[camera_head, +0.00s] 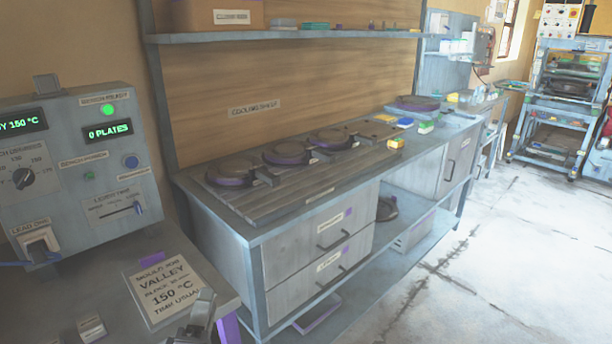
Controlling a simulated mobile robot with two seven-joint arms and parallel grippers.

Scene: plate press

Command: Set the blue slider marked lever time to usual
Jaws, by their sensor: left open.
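The blue slider (138,208) sits on the sloped grey control panel (74,205) at the left. Its knob is at the right end of a short track under the lever time label (118,194). The small position words above the track are too small to read surely. My left gripper (203,302) is at the bottom of the view, below and right of the slider and well apart from it. It is open, and I see nothing between its fingers. My right gripper is not in view.
A card (166,290) reading valley, 150 °C and usual lies before the panel. A bench (250,232) with round plates stands right; the floor beyond is clear.

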